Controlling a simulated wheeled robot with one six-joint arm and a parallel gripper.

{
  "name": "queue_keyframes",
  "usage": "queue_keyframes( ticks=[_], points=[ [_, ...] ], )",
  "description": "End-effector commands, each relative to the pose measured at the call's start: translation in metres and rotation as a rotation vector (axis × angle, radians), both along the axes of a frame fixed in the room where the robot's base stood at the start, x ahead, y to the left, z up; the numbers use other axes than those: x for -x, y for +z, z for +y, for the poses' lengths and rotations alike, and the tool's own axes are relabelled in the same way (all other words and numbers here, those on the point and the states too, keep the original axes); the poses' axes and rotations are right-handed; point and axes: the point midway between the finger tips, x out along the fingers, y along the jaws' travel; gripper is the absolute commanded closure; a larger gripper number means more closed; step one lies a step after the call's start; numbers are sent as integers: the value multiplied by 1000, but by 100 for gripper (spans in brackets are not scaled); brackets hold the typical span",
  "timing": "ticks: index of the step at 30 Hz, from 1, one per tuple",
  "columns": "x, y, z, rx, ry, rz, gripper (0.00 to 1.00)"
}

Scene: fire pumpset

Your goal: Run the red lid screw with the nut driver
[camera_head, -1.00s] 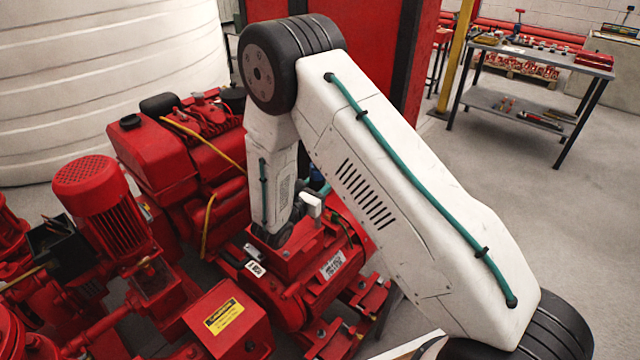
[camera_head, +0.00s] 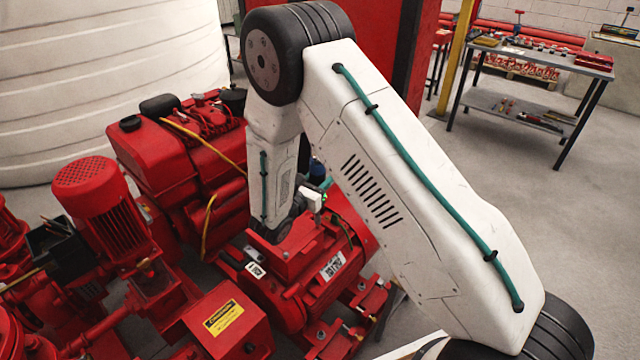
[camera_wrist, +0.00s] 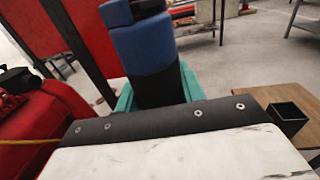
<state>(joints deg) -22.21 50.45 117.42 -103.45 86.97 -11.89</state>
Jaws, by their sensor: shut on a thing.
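My gripper (camera_wrist: 158,90) shows in the wrist view with its teal fingers on both sides of the nut driver (camera_wrist: 146,45), which has a blue and black handle. It is shut on that handle. In the head view the blue end of the nut driver (camera_head: 317,171) shows just behind my wrist, with a bit of my gripper (camera_head: 326,185) beside it. The red lid (camera_head: 292,250) tops the red motor, close below my wrist. I cannot make out the lid screw or the driver's tip; my wrist and gripper body hide that area.
A red engine (camera_head: 165,155) stands behind the motor, and a red upright motor (camera_head: 100,195) to the left. A red box with a yellow label (camera_head: 225,318) is in front. A grey workbench (camera_head: 540,58) stands far right across open floor. A wooden surface (camera_wrist: 262,97) carries a black square cup.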

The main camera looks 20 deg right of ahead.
Motion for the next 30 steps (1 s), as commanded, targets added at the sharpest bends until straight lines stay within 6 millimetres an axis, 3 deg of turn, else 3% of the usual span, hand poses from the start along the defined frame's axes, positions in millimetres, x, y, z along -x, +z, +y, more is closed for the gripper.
queue_keyframes(
  ticks=[12,26,30],
  points=[
    [-1,33,0,-1,0,-4,89],
    [-1,39,0,1,3,-3,89],
    [-8,51,-8,1,67,-16,89]
  ],
)
